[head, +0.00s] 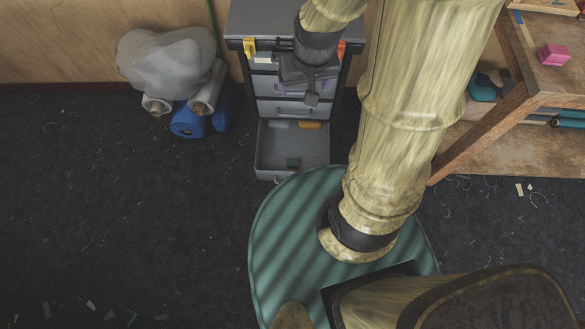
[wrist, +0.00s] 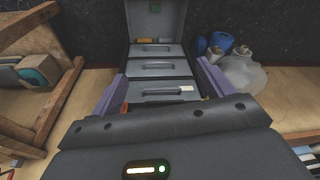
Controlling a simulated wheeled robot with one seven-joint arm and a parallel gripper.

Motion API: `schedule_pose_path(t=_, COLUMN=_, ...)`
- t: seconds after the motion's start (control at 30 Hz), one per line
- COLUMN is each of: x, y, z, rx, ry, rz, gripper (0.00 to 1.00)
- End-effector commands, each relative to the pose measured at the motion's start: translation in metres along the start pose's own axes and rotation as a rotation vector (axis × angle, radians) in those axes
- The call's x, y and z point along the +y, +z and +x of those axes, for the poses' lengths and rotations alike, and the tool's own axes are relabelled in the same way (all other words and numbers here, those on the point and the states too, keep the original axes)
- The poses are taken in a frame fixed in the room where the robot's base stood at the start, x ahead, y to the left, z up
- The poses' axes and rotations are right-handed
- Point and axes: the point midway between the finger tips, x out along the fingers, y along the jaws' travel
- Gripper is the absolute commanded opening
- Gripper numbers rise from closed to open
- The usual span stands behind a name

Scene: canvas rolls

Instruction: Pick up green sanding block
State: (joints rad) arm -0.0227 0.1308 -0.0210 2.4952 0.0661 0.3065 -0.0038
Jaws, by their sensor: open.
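My gripper (head: 311,97) hangs in front of the upper drawers, above and behind the block in the head view. Its two purple fingers (wrist: 161,85) are spread apart in the wrist view with nothing between them. The gripper is well apart from the block.
An orange item (head: 309,125) lies at the back of the open drawer. The grey drawer cabinet (head: 291,107) has its other drawers shut. Blue and white rolls (head: 187,122) and a grey bag (head: 170,62) stand left. A wooden workbench (head: 480,125) stands right. The left floor is mostly clear.

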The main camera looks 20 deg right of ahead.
Motion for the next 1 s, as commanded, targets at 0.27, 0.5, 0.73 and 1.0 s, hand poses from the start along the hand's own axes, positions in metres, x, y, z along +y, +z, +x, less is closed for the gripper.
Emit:
schedule_pose_path(t=0.27, x=-0.003, y=-0.002, z=0.117, rx=-0.024, ry=-0.005, rz=0.053, gripper=0.8)
schedule_pose_path(t=0.5, x=-0.003, y=-0.004, z=0.206, rx=-0.04, ry=-0.002, rz=0.1, gripper=0.8)
schedule_pose_path(t=0.73, x=-0.004, y=-0.002, z=0.294, rx=-0.054, ry=0.008, rz=0.141, gripper=0.8)
schedule_pose_path(t=1.0, x=-0.002, y=0.003, z=0.4, rx=-0.069, ry=0.028, rz=0.188, gripper=0.8)
